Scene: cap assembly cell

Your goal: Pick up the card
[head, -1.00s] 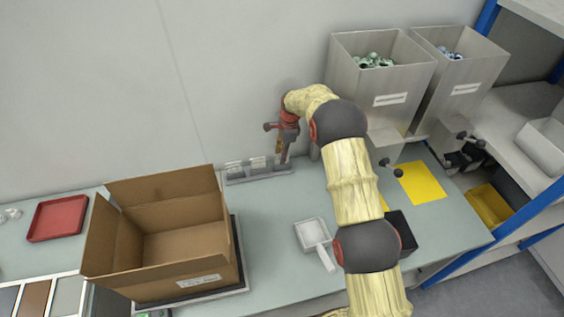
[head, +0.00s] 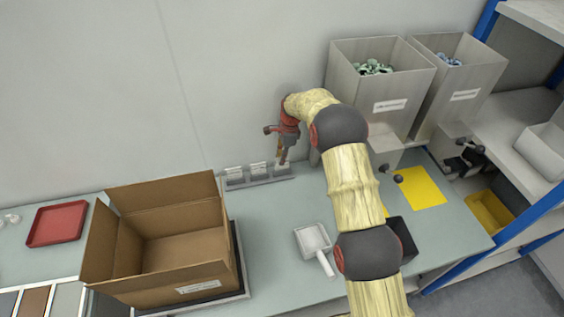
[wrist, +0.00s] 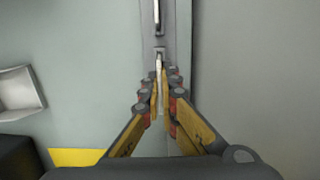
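A low grey rack (head: 262,181) stands on the bench against the wall, with several pale cards upright in a row. My gripper (head: 283,163) points down at the right end of the rack, over the rightmost card. In the wrist view my gripper (wrist: 160,82) has its two fingers drawn close together on either side of a thin white card (wrist: 158,60), seen edge-on. The fingertips look pressed on it, and its lower part is hidden between them. The card appears to be still at the rack.
An open cardboard box (head: 190,285) stands to the left, with a red tray (head: 57,223) beyond it. A white scoop-like tray (head: 313,238), a yellow sheet (head: 421,187) and tall metal bins (head: 375,90) lie to the right. The wall is close behind the rack.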

